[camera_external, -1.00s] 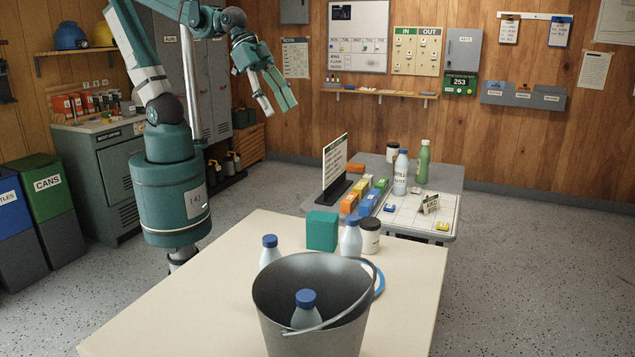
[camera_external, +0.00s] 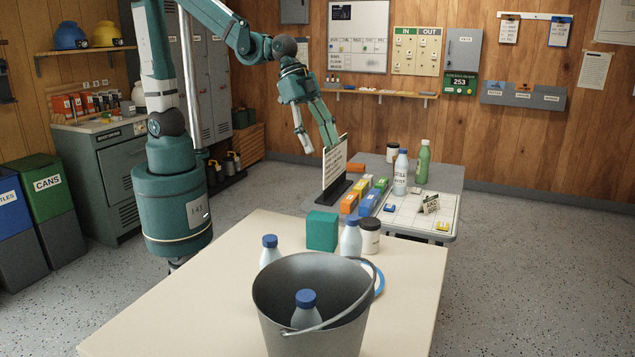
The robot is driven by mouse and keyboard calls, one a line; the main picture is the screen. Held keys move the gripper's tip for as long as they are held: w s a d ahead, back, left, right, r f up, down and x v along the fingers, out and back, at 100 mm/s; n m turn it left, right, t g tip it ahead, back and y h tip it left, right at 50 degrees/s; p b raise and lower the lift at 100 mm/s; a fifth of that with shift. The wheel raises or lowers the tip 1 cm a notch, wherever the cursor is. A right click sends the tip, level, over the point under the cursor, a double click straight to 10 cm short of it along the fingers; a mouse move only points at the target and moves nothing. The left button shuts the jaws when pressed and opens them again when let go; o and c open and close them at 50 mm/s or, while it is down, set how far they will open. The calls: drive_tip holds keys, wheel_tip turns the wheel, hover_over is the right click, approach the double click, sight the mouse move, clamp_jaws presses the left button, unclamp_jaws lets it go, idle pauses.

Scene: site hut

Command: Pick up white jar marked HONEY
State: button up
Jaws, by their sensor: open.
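Two white jars with dark lids are in view. One jar (camera_external: 370,239) stands on the cream front table, just right of a white bottle with a blue cap (camera_external: 350,240). The other jar (camera_external: 392,154) stands at the back of the grey table, behind a white bottle (camera_external: 401,175). The lettering on both jars is too small to read, so I cannot tell which is marked HONEY. My gripper (camera_external: 321,147) is open and empty, fingers pointing down, in the air by the top of the standing sign. It is apart from both jars.
The upright sign (camera_external: 334,170) stands near my gripper. A teal box (camera_external: 322,231), a blue-capped bottle (camera_external: 269,253) and a grey bucket (camera_external: 314,300) with a bottle inside crowd the cream table (camera_external: 190,310). The grey table (camera_external: 452,182) holds small coloured boxes and a green bottle (camera_external: 423,163).

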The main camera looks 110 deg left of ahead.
drive_tip(key=m+b, duration=0.1)
drive_tip(key=b, duration=0.2)
approach(365, 218)
drive_tip(key=s+d+r, duration=0.1)
drive_tip(key=s+r, duration=0.2)
drive_tip(key=r, duration=0.2)
drive_tip(key=shift+m+g+h, duration=0.6)
drive_tip(key=shift+m, duration=0.3)
drive_tip(key=w+f, duration=0.2)
drive_tip(key=f, duration=0.2)
drive_tip(key=w+f+b, duration=0.1)
drive_tip(key=w+f, duration=0.1)
drive_tip(key=f, duration=0.2)
drive_tip(key=w+f+b, duration=0.1)
drive_tip(key=w+f, duration=0.1)
drive_tip(key=f, duration=0.2)
drive_tip(key=shift+w+a, duration=0.1)
drive_tip(key=shift+w, duration=0.15)
drive_tip(key=shift+w+f, duration=0.25)
drive_tip(key=shift+f, duration=0.2)
drive_tip(key=shift+b+x, duration=0.4)
drive_tip(key=shift+x, duration=0.85)
drive_tip(key=shift+f, duration=0.15)
drive_tip(key=shift+b+x, duration=0.95)
drive_tip(key=shift+x, duration=1.55)
